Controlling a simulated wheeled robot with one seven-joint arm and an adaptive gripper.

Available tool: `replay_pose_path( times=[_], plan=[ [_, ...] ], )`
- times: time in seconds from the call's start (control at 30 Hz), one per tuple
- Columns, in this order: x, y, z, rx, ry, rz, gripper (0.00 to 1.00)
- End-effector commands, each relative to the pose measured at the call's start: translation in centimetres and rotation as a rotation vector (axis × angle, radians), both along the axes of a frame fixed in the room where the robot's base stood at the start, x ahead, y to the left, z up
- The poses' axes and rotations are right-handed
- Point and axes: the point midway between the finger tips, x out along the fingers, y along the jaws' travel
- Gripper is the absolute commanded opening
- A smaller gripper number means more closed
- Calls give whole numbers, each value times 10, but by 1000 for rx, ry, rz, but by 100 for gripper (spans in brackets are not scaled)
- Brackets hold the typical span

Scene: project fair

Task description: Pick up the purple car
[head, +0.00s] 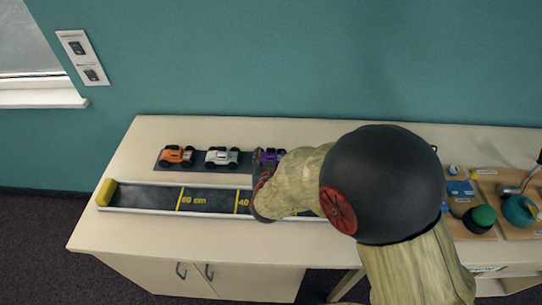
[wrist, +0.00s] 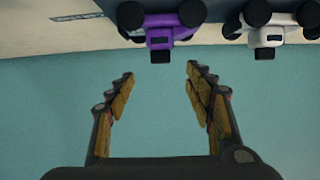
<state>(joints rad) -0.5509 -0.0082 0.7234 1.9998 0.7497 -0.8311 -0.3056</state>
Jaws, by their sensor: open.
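The purple car (head: 268,157) stands on a dark mat (head: 245,165), at the right end of a row of cars on the counter. My arm hides part of it in the head view. In the wrist view the purple car (wrist: 161,32) shows at the top, upside down, beyond the fingertips. My gripper (wrist: 160,75) is open and empty, its two fingers apart with teal wall between them. The car is roughly in line with the gap and not between the fingers. In the head view the fingers are hidden behind my arm.
A white car (head: 222,156) and an orange car (head: 177,155) stand left of the purple car. A dark measuring track (head: 210,200) with a yellow end block (head: 106,192) lies in front.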

Motion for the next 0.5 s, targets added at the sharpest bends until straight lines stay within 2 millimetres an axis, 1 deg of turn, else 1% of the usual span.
replay_pose_path(
  times=[0.37,0.5],
  plan=[
    [32,-1,-19,-6,-9,-6,53],
    [50,-1,-31,-6,-7,-8,53]
  ],
)
